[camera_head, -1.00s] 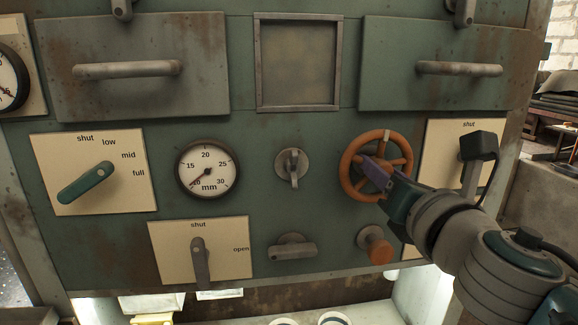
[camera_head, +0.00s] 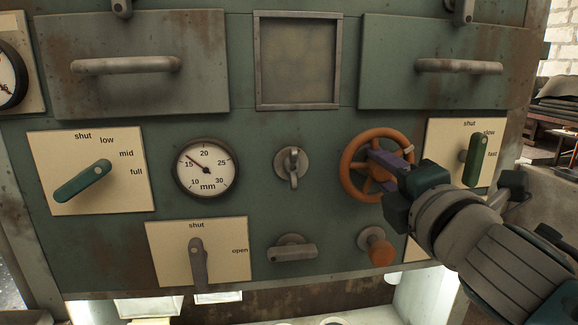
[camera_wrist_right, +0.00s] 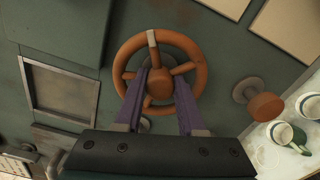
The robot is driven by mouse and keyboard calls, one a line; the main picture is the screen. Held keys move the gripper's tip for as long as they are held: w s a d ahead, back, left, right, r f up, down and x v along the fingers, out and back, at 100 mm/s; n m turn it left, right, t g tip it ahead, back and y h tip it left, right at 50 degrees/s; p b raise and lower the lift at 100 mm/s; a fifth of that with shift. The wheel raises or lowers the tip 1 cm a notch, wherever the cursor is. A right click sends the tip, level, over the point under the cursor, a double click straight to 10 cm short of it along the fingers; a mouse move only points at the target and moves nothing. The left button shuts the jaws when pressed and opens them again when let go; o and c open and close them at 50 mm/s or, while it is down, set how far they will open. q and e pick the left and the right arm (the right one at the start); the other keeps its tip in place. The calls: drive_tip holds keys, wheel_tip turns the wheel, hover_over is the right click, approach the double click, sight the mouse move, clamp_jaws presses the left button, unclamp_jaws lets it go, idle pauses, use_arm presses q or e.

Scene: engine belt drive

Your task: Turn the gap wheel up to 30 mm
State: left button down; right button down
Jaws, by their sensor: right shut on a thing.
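The gap wheel is an orange handwheel (camera_head: 347,165) on the green panel, right of the middle. My right gripper (camera_head: 380,168) has its purple fingers at the wheel and is shut on it. In the right wrist view the fingers (camera_wrist_right: 160,100) sit on either side of the wheel's hub (camera_wrist_right: 159,84), between the spokes. A pale mark (camera_wrist_right: 152,38) is on the wheel's rim (camera_wrist_right: 195,50). The round mm gauge (camera_head: 204,170) left of the wheel has its needle at upper left, a little past 15. My left gripper is not in view.
An orange knob (camera_head: 380,252) sticks out just below the wheel. A small grey tap handle (camera_head: 293,167) is to its left. A green lever (camera_head: 473,160) on a cream plate is to its right, close to my right arm.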

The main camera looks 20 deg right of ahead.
drive_tip(key=m, duration=0.3)
drive_tip(key=shift+m, duration=0.4)
drive_tip(key=m, duration=0.2)
drive_tip(key=shift+m, duration=0.4)
drive_tip(key=m+p, duration=0.1)
drive_tip(key=m, duration=0.4)
drive_tip(key=shift+r, duration=0.1)
drive_tip(key=m+p, duration=0.2)
drive_tip(key=m, duration=0.4)
drive_tip(key=shift+m, duration=0.4)
drive_tip(key=m+p, duration=0.1)
drive_tip(key=m, duration=0.4)
drive_tip(key=shift+a+m+p, duration=0.1)
drive_tip(key=shift+m+p, duration=0.2)
drive_tip(key=shift+m, duration=0.3)
drive_tip(key=c, duration=0.8)
unclamp_jaws()
